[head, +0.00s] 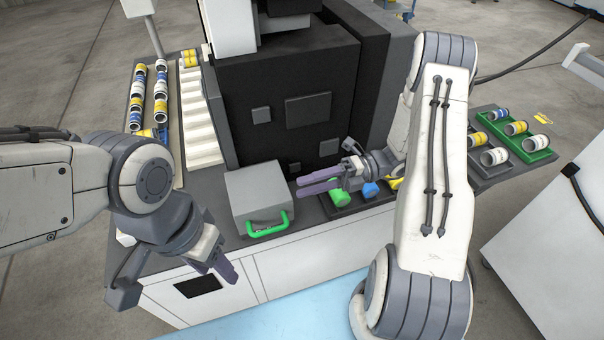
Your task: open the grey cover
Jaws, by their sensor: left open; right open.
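The grey cover (258,190) is a box-like lid on the counter, in the middle of the head view. It looks closed. A green handle (268,230) is on its front edge. My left gripper (229,279) is open and empty, in front of the counter, left of and nearer than the handle, with its fingers pointing down and right. My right gripper (302,184) is open to the right of the cover, with its purple fingers pointing left toward it. It is apart from the handle. What is under the cover is hidden.
A dark machine block (290,90) stands behind the cover. Green and blue parts (371,191) sit in a dark tray below my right gripper.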

